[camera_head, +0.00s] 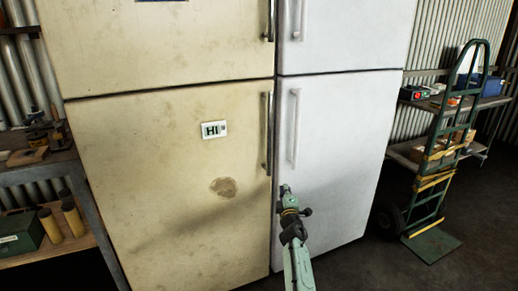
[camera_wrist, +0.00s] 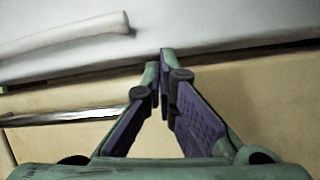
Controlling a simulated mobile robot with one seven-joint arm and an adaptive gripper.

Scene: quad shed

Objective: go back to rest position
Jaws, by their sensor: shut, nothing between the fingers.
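My gripper (camera_head: 285,189) is at the end of my pale green arm, low in the middle of the head view, in front of the seam between two fridges. In the wrist view my gripper (camera_wrist: 164,57) has its fingertips together, with nothing between them. The fingers point toward the fridge fronts. I cannot tell how far the tips are from the doors.
A stained cream fridge (camera_head: 170,150) with an "HI" sign (camera_head: 214,130) stands left of a white fridge (camera_head: 340,130); their doors look shut. A workbench (camera_head: 40,170) is at left. A green hand truck (camera_head: 445,150) and a shelf (camera_head: 490,101) are at right. Dark floor (camera_head: 365,270) is clear.

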